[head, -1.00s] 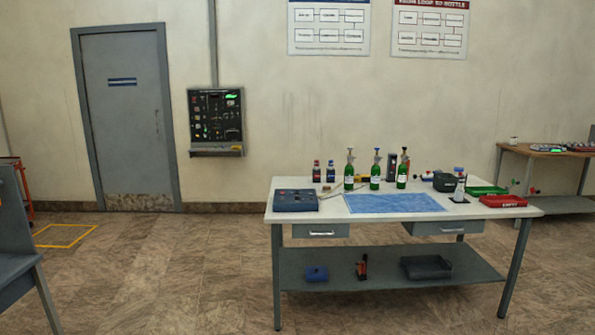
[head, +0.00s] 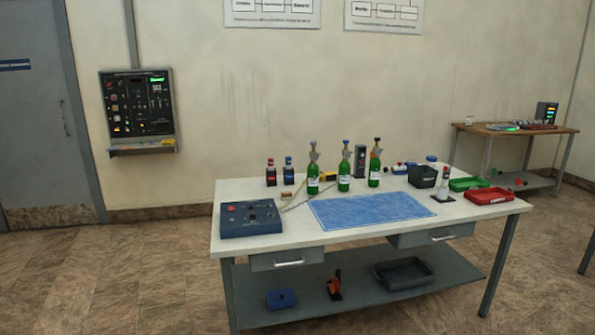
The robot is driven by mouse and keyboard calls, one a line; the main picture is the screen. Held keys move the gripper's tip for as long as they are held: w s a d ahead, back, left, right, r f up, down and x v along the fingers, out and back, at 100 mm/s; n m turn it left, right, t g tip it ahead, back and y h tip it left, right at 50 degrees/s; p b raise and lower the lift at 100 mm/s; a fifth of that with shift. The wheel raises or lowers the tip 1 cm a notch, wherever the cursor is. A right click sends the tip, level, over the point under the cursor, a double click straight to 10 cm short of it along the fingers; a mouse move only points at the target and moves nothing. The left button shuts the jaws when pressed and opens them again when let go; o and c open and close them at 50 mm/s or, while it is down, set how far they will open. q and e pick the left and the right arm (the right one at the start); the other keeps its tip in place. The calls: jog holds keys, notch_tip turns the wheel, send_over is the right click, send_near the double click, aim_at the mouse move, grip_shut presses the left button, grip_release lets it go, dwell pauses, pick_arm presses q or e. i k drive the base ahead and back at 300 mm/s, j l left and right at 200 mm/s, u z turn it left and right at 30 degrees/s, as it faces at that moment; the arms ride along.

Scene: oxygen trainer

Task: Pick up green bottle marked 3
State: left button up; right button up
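Three green bottles stand upright in a row on the white table (head: 285,228), behind a blue mat (head: 375,208). The left bottle (head: 313,178) has a grey top, the middle bottle (head: 344,174) a blue top, and the right bottle (head: 375,168) a dark top. Each has a white label, but the markings are too small to read, so I cannot tell which is 3. Neither of my grippers is in view.
A blue control box (head: 250,218) sits at the table's left. A dark bin (head: 422,176), a green tray (head: 468,184) and a red tray (head: 489,196) stand at the right. A lower shelf (head: 350,299) holds several items. The floor left of the table is clear.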

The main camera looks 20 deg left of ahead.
aim_at(345, 166)
jog(key=i+j+u, duration=0.1)
jog(key=i+j, duration=0.9)
